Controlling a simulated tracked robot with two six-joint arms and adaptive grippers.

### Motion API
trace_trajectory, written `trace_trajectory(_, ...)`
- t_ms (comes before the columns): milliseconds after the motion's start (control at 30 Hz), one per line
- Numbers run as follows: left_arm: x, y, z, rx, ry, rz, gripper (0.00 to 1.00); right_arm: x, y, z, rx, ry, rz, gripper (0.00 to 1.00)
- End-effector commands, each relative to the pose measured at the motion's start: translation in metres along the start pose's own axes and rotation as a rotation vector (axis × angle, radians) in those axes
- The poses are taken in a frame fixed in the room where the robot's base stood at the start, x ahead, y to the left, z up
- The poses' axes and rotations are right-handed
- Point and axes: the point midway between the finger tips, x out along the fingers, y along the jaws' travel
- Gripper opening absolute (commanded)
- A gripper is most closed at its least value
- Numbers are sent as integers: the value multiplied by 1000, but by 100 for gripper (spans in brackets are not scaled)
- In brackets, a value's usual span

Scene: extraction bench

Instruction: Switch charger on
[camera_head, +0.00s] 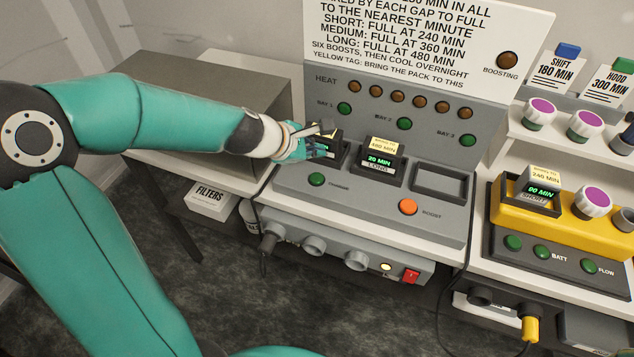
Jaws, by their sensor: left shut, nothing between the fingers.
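The charger (290,203) is a grey console with a sloped back panel and three bays. A green round button or lamp (317,179) sits at its front left beside a small, hard-to-read label. My left gripper (319,140) is shut and empty at the left bay, partly covering the dark pack (328,150) there. I cannot tell whether it touches that pack. The middle bay holds a pack (380,160) reading 20 MIN, LONG. The right bay (440,181) is empty. My right gripper is out of view.
An orange BOOST button (408,206) is at the front. Green bay lamps and brown HEAT lamps line the panel under a printed sign (420,45). A yellow device (520,215) with a 90 MIN pack stands right. A grey box (205,110) stands behind my left arm.

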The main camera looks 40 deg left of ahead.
Motion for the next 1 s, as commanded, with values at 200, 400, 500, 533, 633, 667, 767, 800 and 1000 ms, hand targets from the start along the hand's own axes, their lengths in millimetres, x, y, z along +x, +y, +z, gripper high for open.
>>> trace_trajectory(200,27,-20,-19,0,0,-1,0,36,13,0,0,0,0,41)
trace_trajectory(400,38,-28,-27,1,0,0,0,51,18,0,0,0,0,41)
trace_trajectory(500,40,-29,-28,1,0,0,0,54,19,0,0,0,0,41)
trace_trajectory(533,40,-29,-29,1,0,0,0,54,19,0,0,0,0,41)
trace_trajectory(633,40,-29,-28,1,0,-1,0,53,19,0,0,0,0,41)
trace_trajectory(667,40,-29,-28,1,0,-1,0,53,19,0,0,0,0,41)
trace_trajectory(767,40,-29,-28,1,0,-1,0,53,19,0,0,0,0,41)
trace_trajectory(800,40,-29,-28,1,0,-1,0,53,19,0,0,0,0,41)
trace_trajectory(1000,40,-29,-28,1,0,-1,0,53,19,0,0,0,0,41)
